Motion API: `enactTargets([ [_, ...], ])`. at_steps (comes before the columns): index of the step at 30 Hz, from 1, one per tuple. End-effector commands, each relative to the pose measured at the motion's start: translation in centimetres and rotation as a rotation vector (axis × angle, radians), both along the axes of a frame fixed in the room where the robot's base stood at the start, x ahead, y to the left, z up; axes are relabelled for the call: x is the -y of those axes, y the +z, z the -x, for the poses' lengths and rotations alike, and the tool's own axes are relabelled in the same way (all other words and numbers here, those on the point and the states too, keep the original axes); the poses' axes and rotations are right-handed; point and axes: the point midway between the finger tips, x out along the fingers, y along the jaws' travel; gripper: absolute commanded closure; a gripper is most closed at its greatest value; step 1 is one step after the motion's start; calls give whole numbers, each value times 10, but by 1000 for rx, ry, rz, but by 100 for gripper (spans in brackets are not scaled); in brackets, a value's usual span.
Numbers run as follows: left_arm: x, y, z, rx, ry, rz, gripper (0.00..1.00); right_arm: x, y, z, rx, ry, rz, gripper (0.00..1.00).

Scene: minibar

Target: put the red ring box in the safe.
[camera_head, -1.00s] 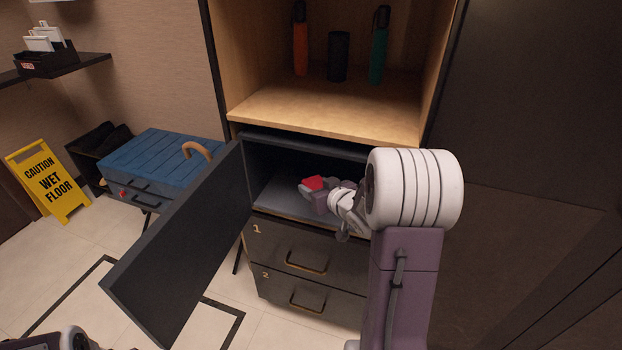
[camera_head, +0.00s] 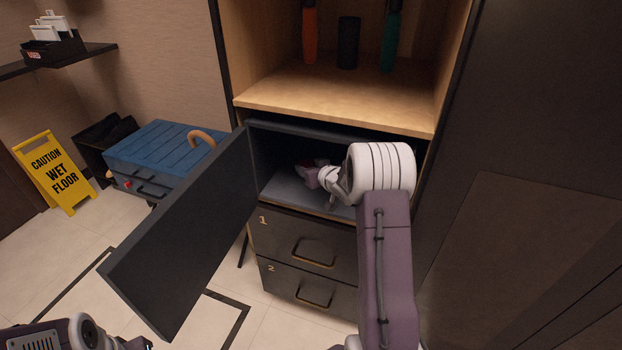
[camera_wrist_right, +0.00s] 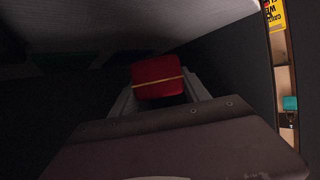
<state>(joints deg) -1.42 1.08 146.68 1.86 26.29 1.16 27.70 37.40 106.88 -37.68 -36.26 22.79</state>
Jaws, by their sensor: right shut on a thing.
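The red ring box (camera_wrist_right: 157,77) is between the two fingers of my right gripper (camera_wrist_right: 158,92) in the right wrist view, with a gold line across it. In the head view only a small bit of red shows by my right gripper (camera_head: 309,170), inside the open safe (camera_head: 283,190). The gripper is shut on the box. The arm hides the safe's right part. I cannot tell whether the box touches the safe floor. My left arm shows at the bottom left, and its gripper (camera_head: 138,344) is mostly cut off.
The dark safe door (camera_head: 185,230) stands wide open to the left. Drawers (camera_head: 310,250) are below the safe, and a wooden shelf (camera_head: 330,100) with bottles is above. A blue case (camera_head: 160,150) and a yellow wet-floor sign (camera_head: 55,172) stand at the left.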

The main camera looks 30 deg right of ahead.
Motion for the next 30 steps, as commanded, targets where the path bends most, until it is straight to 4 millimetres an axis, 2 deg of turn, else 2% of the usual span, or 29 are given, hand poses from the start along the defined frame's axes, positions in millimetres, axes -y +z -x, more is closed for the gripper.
enactTargets([
  [7,0,-19,0,0,0,0,64,0,-41,1,-3,-1,-3,87],
  [18,0,-20,0,0,0,0,64,0,-44,1,-1,0,-1,87],
  [19,0,-19,0,0,0,0,64,0,-43,1,-1,0,-1,40],
  [21,0,-19,0,0,0,0,64,0,-43,1,-1,0,-1,24],
  [30,0,-18,0,0,0,0,64,0,-41,1,-1,0,0,24],
])
